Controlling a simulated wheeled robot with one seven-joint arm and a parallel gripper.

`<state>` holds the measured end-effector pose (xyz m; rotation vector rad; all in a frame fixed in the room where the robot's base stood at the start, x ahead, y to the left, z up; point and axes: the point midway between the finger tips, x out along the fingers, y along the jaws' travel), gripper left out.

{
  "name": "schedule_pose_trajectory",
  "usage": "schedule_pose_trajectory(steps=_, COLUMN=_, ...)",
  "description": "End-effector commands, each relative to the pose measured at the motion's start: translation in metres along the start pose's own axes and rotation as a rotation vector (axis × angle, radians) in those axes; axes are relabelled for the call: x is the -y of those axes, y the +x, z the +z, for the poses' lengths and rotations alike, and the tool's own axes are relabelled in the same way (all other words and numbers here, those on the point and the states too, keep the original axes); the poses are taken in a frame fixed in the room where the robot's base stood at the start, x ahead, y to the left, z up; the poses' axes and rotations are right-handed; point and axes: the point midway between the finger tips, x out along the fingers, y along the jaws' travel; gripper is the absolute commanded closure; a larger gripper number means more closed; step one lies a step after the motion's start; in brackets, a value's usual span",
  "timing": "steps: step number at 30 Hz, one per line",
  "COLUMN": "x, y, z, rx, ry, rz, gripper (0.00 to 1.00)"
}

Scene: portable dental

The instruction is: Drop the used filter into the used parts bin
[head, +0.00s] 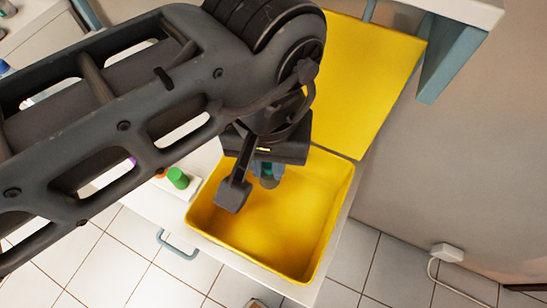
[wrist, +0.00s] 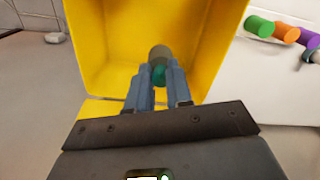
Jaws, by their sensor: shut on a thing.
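The used filter is a small grey cylinder with a teal-green part (wrist: 159,55); in the head view its grey end (head: 270,182) shows just below my gripper. My gripper (wrist: 157,82) is shut on it, with blue-grey fingers on both sides. In the head view my gripper (head: 268,170) is over the used parts bin (head: 315,235), a yellow open box with its yellow lid (head: 365,80) raised behind. The bin also fills the middle of the wrist view (wrist: 215,45). The filter hangs over the bin's opening, near its back left; its exact height is hard to tell. The bin floor I see is bare.
The bin stands on a white cabinet top. Left of it are a green cylinder (head: 177,178) and, in the wrist view, an orange cylinder (wrist: 285,33) and a purple one (wrist: 309,39). A teal post (head: 450,60) stands right of the lid.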

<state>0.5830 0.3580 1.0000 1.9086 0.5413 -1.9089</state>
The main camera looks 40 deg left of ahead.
Motion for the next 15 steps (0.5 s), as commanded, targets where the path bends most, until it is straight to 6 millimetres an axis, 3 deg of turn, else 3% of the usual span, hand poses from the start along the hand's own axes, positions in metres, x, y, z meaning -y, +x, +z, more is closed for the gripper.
schedule_pose_trajectory(steps=1, x=-0.0001, y=-0.0005, z=0.0, rx=0.0, ry=0.0, rz=0.0, gripper=1.0)
schedule_pose_trajectory(steps=2, x=-0.0001, y=-0.0005, z=0.0, rx=0.0, ry=0.0, rz=0.0, gripper=0.79)
schedule_pose_trajectory(steps=3, x=-0.0001, y=-0.0005, z=0.0, rx=0.0, ry=0.0, rz=0.0, gripper=0.75)
schedule_pose_trajectory(steps=11, x=-0.0001, y=-0.0005, z=0.0, rx=0.0, ry=0.0, rz=0.0, gripper=0.5)
schedule_pose_trajectory(steps=15, x=-0.0001, y=-0.0004, z=0.0, rx=0.0, ry=0.0, rz=0.0, gripper=0.5)
